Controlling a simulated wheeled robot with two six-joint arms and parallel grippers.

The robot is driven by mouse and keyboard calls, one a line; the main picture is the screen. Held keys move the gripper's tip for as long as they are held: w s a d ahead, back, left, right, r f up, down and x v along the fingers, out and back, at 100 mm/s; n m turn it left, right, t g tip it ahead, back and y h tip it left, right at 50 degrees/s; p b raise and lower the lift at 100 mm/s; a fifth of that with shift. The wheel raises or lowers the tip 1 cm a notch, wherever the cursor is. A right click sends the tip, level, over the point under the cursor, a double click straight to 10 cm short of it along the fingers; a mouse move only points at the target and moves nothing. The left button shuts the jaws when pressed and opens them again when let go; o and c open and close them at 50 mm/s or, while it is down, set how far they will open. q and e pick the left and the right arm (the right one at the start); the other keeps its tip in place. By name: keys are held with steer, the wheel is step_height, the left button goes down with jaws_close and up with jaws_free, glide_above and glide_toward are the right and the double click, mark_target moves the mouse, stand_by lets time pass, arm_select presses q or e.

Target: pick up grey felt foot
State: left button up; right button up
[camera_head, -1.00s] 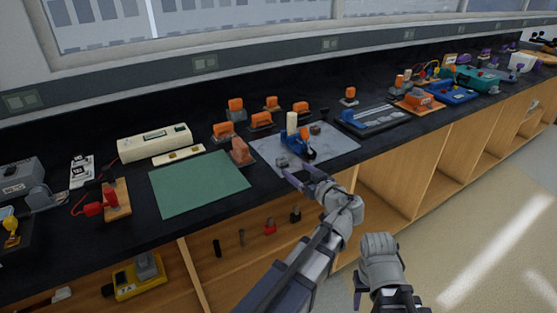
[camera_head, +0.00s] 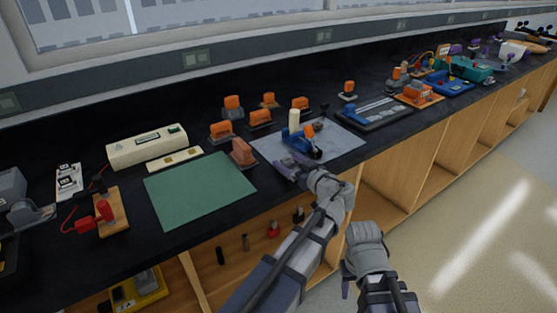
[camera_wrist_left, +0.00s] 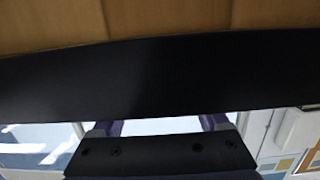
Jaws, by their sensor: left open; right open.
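My left gripper (camera_head: 287,163) is over the front part of the grey mat (camera_head: 342,143), close to the blue clamp-like device (camera_head: 297,139) with a cream cylinder. Its jaws are open and I see nothing between them. In the left wrist view, its purple fingers (camera_wrist_left: 158,126) stand apart at the lower edge of a black band. My right gripper (camera_head: 347,287) is low in front of the bench, open, its fingers mostly hidden.
A green mat (camera_head: 200,190) lies left of the grey mat. A dark track (camera_head: 374,116) lies to the right. Open shelves sit below the bench edge.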

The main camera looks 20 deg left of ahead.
arm_select(q)
steer(key=shift+s+d+r, duration=0.1)
steer(key=shift+s+d, duration=0.05)
steer(key=shift+d, duration=0.15)
steer(key=shift+a, duration=0.15)
steer(key=c, duration=0.3)
jaws_close()
